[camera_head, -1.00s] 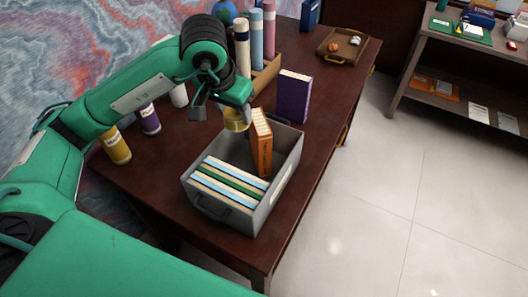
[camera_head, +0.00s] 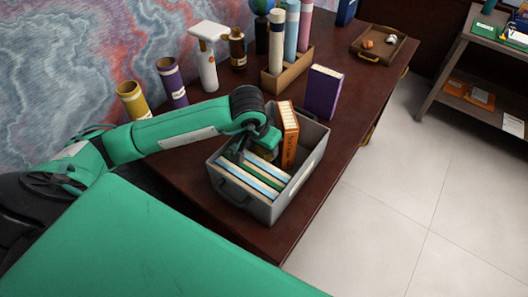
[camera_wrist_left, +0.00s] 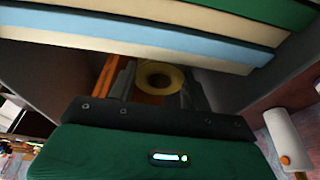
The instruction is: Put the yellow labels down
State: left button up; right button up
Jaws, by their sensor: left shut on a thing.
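The yellow labels are a ring-shaped roll (camera_wrist_left: 158,78) between the fingers of my left gripper (camera_wrist_left: 160,90), seen in the left wrist view. In the head view my left gripper (camera_head: 260,152) reaches down inside the grey bin (camera_head: 306,172) on the desk. The roll is hidden there by the gripper and arm. Several blue, green and cream files (camera_head: 262,182) fill the near side of the bin. An orange book (camera_head: 289,128) stands upright at its far side, close to the gripper. I cannot tell whether the roll touches the bin floor. My right gripper is not in view.
A purple book (camera_head: 323,92) stands behind the bin. A wooden rack (camera_head: 287,80) of tall tubes is farther back. A yellow tube (camera_head: 132,100), a purple tube (camera_head: 172,84) and a white device (camera_head: 207,68) line the wall side. A wooden tray (camera_head: 379,51) lies far right.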

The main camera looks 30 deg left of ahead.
aim_at(262, 150)
pick_arm(q)
jog(key=shift+f, duration=0.6)
notch_tip(262, 150, down, 3)
jog(key=shift+r, duration=0.15)
jog(key=o, duration=0.8)
jog(key=shift+r, duration=0.2)
jog(key=v, duration=0.5)
jog(key=shift+b+v, duration=0.4)
jog(key=shift+v, duration=2.9)
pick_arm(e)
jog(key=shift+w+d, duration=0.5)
